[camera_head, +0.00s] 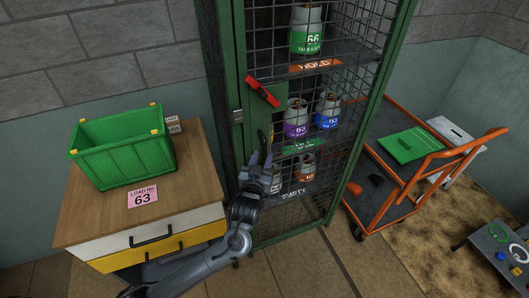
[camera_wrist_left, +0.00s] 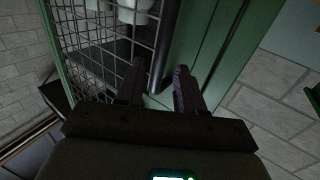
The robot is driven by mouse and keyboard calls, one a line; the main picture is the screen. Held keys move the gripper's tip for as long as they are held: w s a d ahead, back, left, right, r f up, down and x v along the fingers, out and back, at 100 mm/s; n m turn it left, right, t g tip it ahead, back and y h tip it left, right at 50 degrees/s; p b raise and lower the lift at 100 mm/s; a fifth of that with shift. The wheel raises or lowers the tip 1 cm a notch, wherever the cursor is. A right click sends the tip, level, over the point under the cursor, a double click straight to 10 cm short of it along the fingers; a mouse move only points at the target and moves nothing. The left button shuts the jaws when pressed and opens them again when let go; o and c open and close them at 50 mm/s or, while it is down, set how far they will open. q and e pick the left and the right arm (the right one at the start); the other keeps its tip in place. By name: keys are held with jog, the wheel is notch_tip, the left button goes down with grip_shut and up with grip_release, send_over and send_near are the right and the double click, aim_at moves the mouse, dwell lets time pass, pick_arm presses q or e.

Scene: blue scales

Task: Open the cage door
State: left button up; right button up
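The tall cage has a green frame (camera_head: 238,60) and a wire-mesh door (camera_head: 330,200), which looks closed against the frame. A red latch (camera_head: 262,91) sits tilted on the door's left edge. Below it is a dark upright handle (camera_head: 263,140), also visible in the left wrist view (camera_wrist_left: 162,50). My left gripper (camera_head: 260,160) is at the handle's lower end. In the wrist view its two fingers (camera_wrist_left: 155,90) are apart, with the handle's lower part appearing between them; I cannot tell whether they touch it. My right gripper is not in view.
Gas canisters (camera_head: 296,118) stand on shelves inside the cage. A wooden cabinet (camera_head: 185,195) with a green crate (camera_head: 125,160) stands close on the left. An orange cart (camera_head: 385,195) stands to the right. Open tiled floor (camera_head: 310,270) lies in front.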

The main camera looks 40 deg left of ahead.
aim_at(264, 152)
pick_arm(q)
jog(key=shift+x, duration=2.05)
grip_shut()
